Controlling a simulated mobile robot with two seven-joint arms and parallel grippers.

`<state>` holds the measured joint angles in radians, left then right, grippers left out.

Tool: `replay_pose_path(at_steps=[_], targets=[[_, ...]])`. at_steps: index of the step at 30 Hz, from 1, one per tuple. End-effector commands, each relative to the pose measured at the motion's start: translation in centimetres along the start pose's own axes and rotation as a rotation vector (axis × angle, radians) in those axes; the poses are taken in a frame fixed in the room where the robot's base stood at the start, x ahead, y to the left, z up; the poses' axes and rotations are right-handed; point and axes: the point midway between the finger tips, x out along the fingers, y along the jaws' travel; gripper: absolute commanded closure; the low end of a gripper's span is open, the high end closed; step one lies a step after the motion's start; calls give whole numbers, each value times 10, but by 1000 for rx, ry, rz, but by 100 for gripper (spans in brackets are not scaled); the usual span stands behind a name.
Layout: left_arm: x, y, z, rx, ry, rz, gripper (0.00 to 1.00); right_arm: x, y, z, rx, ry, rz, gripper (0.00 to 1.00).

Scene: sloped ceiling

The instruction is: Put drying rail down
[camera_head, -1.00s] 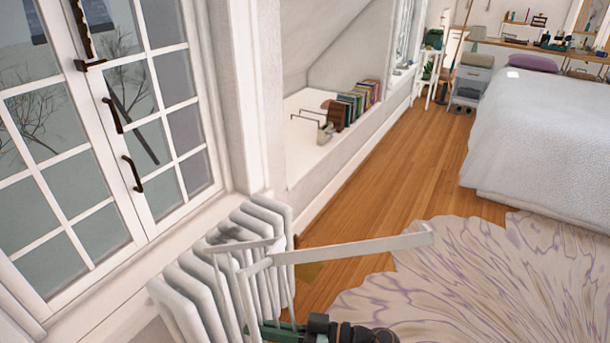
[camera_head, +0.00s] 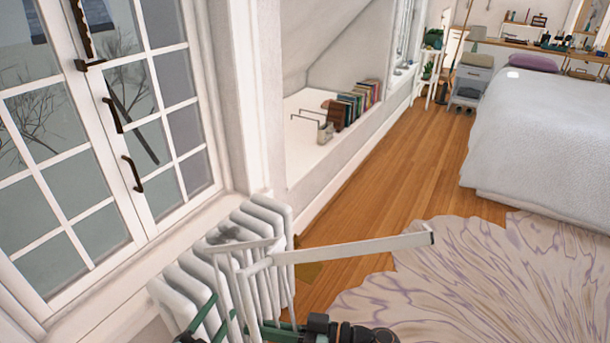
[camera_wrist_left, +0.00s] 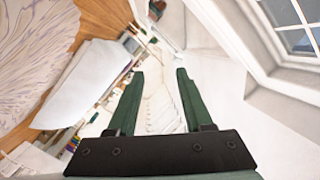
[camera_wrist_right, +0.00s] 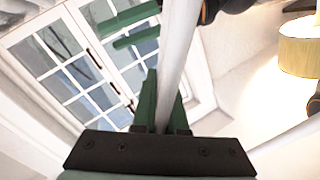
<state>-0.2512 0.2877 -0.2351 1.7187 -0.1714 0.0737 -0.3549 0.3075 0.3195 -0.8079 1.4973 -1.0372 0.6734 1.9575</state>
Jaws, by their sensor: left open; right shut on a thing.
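The drying rail (camera_head: 345,249) is a thin white frame. One flat bar reaches right over the floor and rug, and thinner legs hang down in front of the white ribbed radiator (camera_head: 268,222). I cannot tell whether it touches the radiator. My right gripper (camera_head: 268,330) is at the bottom edge, shut on the rail's lower part. The right wrist view shows the white bar (camera_wrist_right: 177,65) between its green fingers. My left gripper (camera_head: 205,318) is open and empty, left of the rail by the radiator. Its spread fingers (camera_wrist_left: 157,78) show in the left wrist view.
A window with dark handles (camera_head: 132,172) stands left, above the sill. A low ledge holds books (camera_head: 358,103) and small items. Wooden floor (camera_head: 405,165), a patterned rug (camera_head: 480,285) and a white bed (camera_head: 550,135) lie to the right. The floor along the wall is clear.

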Motion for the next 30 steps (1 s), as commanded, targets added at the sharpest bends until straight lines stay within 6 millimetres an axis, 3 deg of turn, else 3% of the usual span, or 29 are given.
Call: replay_pose_path(at_steps=[15,30], targets=[[45,-72,-57,426,279,-139,49,0,-1,-2,-1,3,-2,100],[68,-139,-122,903,553,-320,49,0,-1,-2,-1,3,-2,100]])
